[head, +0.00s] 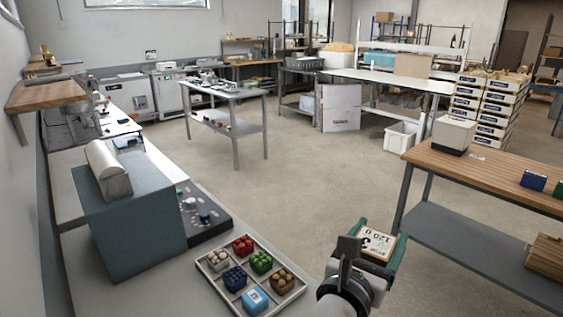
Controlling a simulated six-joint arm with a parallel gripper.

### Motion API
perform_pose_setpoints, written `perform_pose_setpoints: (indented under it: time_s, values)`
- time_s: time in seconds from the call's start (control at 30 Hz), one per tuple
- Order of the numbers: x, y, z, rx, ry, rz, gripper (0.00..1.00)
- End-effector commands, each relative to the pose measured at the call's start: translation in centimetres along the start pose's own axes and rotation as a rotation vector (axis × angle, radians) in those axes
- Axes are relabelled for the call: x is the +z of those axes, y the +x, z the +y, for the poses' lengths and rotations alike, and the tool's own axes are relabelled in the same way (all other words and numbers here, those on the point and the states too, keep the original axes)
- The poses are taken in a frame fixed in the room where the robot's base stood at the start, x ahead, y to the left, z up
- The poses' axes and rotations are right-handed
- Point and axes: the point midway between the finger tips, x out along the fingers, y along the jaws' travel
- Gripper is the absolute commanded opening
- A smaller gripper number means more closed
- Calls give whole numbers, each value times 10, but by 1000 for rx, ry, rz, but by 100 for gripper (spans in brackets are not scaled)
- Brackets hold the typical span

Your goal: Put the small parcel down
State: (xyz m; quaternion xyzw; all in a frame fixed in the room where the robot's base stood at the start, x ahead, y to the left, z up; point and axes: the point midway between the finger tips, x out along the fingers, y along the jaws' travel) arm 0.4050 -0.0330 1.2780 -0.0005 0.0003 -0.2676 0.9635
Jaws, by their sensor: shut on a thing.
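The small parcel (377,243) is a flat brown box with a white label bearing dark print. It is in my gripper (372,250), at the lower right of the head view. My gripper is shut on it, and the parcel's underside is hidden. Parcel and gripper appear against the open floor, right of the near grey table (180,292). I see no surface touching the parcel from below.
A divided tray (214,282) with small coloured items stands left of my gripper. A grey-blue box (135,235) and a dark control panel (205,212) are further left. A wooden-topped bench (470,167) stands right, with a pale box (453,135) and clear wood.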

Motion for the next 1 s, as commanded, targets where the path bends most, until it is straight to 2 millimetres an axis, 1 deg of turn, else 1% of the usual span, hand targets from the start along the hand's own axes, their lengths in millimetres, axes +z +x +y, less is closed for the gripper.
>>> perform_pose_setpoints:
  time_s: [0.03, 0.13, 0.2, 0.27, 0.3, 0.37, 0.4, 0.47, 0.53, 0.57, 0.6, 0.67, 0.7, 0.77, 0.8, 0.87, 0.9, 0.97, 1.0]
  values:
    - [-18, 5, -9, -91, -9, 7, 14]
    - [-48, 8, -37, -314, -9, 5, 14]
    - [-69, 4, -58, -482, -9, 4, 14]
    - [-86, -4, -76, -638, -7, 3, 14]
    - [-98, -12, -88, -749, -8, 3, 14]
    - [-116, -28, -103, -921, -6, 2, 14]
    - [-128, -40, -110, -1034, -6, 2, 14]
    - [-145, -61, -118, -1203, -4, 1, 14]
    - [-164, -88, -121, -1396, -4, 1, 14]
    - [-172, -100, -120, -1475, -3, 1, 14]
    - [-182, -116, -118, -1582, -3, 1, 14]
    - [-198, -140, -111, -1740, -3, 1, 14]
    - [-207, -155, -103, -1845, -3, 2, 14]
    - [-221, -177, -88, -2003, -3, 2, 14]
    - [-229, -191, -76, -2109, -2, 1, 14]
    - [-240, -210, -54, -2268, -1, 2, 14]
    - [-247, -221, -37, -2375, -1, 2, 14]
    - [-254, -234, -9, -2537, -1, 2, 14]
    - [-258, -240, 11, -2644, -2, 2, 14]
